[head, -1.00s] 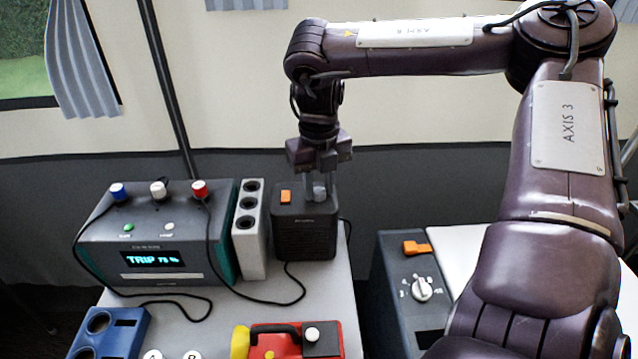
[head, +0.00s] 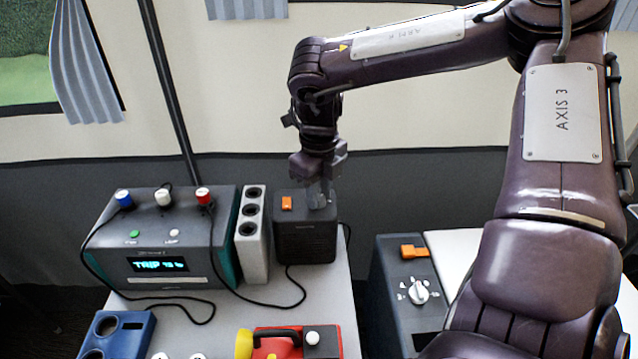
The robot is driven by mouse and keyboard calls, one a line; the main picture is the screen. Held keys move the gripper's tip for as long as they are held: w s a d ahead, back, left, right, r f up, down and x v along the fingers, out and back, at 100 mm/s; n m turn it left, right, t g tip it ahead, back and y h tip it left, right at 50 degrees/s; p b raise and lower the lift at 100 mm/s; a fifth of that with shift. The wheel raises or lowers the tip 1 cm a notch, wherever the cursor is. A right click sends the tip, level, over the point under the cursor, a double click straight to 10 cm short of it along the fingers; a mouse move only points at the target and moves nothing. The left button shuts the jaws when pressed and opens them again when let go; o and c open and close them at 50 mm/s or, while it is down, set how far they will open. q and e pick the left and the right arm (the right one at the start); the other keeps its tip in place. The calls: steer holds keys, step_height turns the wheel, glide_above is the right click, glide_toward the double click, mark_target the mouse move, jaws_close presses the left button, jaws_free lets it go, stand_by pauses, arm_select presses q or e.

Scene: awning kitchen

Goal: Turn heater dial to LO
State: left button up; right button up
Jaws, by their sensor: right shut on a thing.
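A small black heater box (head: 305,243) stands at the back right of the grey table, with an orange switch (head: 286,203) on its top left. My right gripper (head: 319,197) points down on the top right of the box, its fingers shut on the heater dial. The dial is mostly hidden between the fingers, and its markings cannot be read. My left gripper is not in view.
Left of the heater stand a grey holder with round holes (head: 251,232) and a power unit (head: 158,245) with a lit display and cables. A red and yellow device (head: 282,343) and blue block (head: 117,335) are in front. A dark panel with a white knob (head: 418,291) stands right.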

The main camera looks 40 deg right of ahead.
steer(key=n+p, duration=0.1)
steer(key=n, duration=0.2)
steer(key=shift+n, duration=0.4)
steer(key=n, duration=0.3)
steer(key=shift+n, duration=1)
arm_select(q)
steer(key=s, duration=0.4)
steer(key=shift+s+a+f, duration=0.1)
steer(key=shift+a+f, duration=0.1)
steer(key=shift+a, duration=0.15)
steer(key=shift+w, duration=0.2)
arm_select(e)
steer(key=o, duration=1)
